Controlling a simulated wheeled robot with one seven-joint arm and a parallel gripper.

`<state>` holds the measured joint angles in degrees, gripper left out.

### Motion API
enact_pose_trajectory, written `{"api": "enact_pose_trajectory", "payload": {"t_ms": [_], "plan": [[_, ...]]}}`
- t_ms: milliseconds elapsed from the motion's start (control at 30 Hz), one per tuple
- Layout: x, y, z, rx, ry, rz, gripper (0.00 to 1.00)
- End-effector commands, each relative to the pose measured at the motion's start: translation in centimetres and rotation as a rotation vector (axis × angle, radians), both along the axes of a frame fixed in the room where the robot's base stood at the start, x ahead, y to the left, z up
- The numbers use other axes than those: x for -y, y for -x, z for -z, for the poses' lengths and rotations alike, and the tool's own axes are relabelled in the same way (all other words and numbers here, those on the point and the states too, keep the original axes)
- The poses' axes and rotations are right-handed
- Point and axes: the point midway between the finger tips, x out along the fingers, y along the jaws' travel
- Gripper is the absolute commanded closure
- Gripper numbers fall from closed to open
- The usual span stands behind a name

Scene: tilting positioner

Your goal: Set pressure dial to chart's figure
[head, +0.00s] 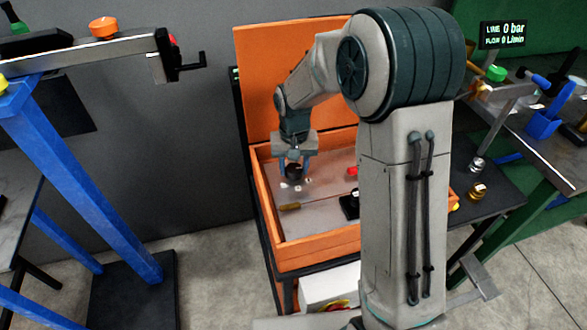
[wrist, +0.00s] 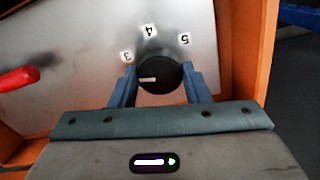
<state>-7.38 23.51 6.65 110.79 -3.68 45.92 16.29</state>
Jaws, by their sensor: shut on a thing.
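The pressure dial is a round black knob (wrist: 158,78) with a white pointer mark, seen in the wrist view. White labels 3, 4 and 5 stand around its far side; the 3 (wrist: 127,57) is at left, the 4 (wrist: 149,31) at top and the 5 (wrist: 185,40) at right. The pointer mark lies toward the knob's left side, below the 3. My gripper (wrist: 160,85) is shut on the knob, one blue finger on each side. In the head view my gripper (head: 295,165) reaches down over the dark knob (head: 293,171) inside the orange box. I see no chart that I can read.
The orange box (head: 318,252) has raised walls and an upright lid behind. A display (head: 503,35) at upper right reads line 0 bar, flow 0 L/min. A blue-legged stand (head: 85,185) is at left.

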Motion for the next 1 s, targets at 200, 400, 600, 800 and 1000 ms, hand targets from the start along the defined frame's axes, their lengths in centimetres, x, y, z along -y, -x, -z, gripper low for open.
{"api": "enact_pose_trajectory", "payload": {"t_ms": [200,400,600,800,1000], "plan": [[-0.08,-0.08,-0.02,0.004,-0.001,0.157,0.8],[-0.05,-0.08,-0.09,0.003,-0.001,0.255,0.8],[-0.08,-0.07,-0.13,0.003,-0.002,0.305,0.8],[-0.08,-0.07,-0.15,0.003,-0.002,0.32,0.8],[-0.08,-0.07,-0.16,0.003,-0.002,0.319,0.8]]}}
